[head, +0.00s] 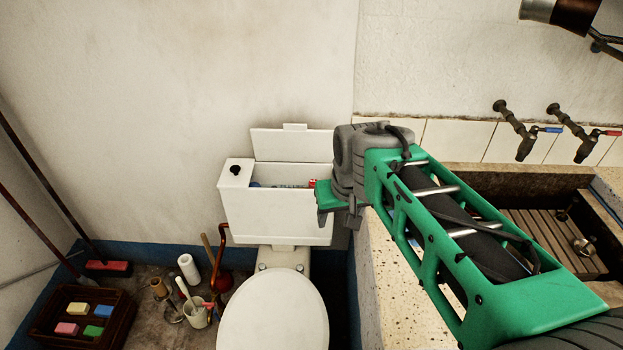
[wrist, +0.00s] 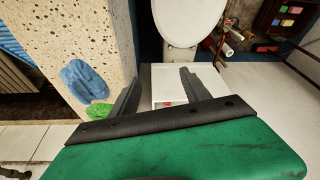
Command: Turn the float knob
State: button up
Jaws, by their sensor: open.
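The white toilet cistern (head: 275,215) is open at the top, and its lid (head: 290,145) stands upright behind it against the wall. Inside, a small red part (head: 312,183) shows at the right end, with green and blue bits to its left. It may be the float knob, but it is too small to tell. My gripper (wrist: 163,72) is open and empty, with the cistern top showing between its two grey fingers in the wrist view. In the head view my wrist is by the cistern's right end, hiding part of it. A red spot (wrist: 168,103) also shows in the wrist view.
The toilet bowl (head: 273,315) stands in front of the cistern. The speckled stone trough (head: 385,290) is close on the right, with taps (head: 520,135) above. A crate (head: 60,330), a plunger (head: 222,275) and cleaning things are on the floor at left.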

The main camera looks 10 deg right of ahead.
jog(key=w, duration=1.1)
jog(key=b, duration=0.2)
send_near(314, 180)
jog(key=s+f, duration=0.1)
jog(key=s, duration=0.1)
jog(key=shift+t, duration=0.4)
jog(key=x, duration=0.8)
jog(key=shift+w+a+f+p, duration=0.1)
jog(key=shift+w+p, duration=0.25)
jog(key=shift+w, duration=0.05)
jog(key=shift+a, duration=0.1)
jog(key=shift+c, duration=0.4)
grip_shut()
